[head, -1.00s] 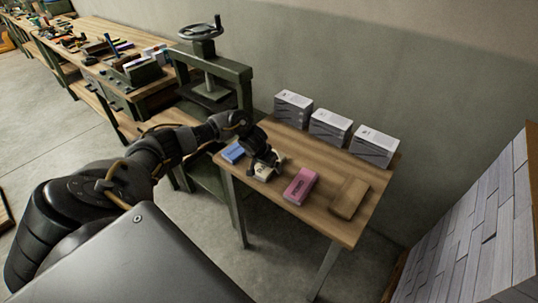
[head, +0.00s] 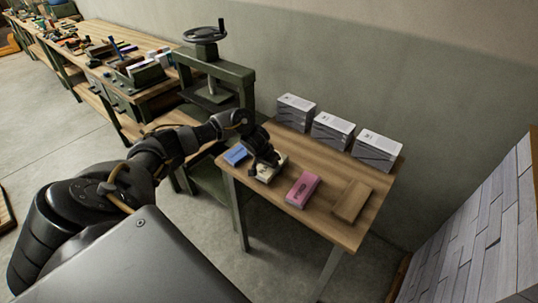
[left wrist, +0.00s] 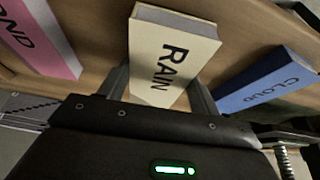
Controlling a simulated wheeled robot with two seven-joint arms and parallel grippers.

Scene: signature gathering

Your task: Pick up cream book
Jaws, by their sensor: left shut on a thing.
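The cream book (head: 266,175), marked RAIN, is at the front left of the small wooden table, between a blue and a pink book. My left gripper (head: 264,166) is over it and partly hides it in the head view. In the left wrist view the cream book (left wrist: 172,50) lies between the two fingers of the left gripper (left wrist: 160,90), which are shut on its near end. I cannot tell whether it is clear of the tabletop. My right gripper is not in view.
The blue book (head: 236,154) marked CLOUD is close on the left. The pink book (head: 303,189) and a tan book (head: 351,201) lie to the right on the table (head: 325,217). Grey-white boxes (head: 332,132) line the back. A green press (head: 212,80) stands at left.

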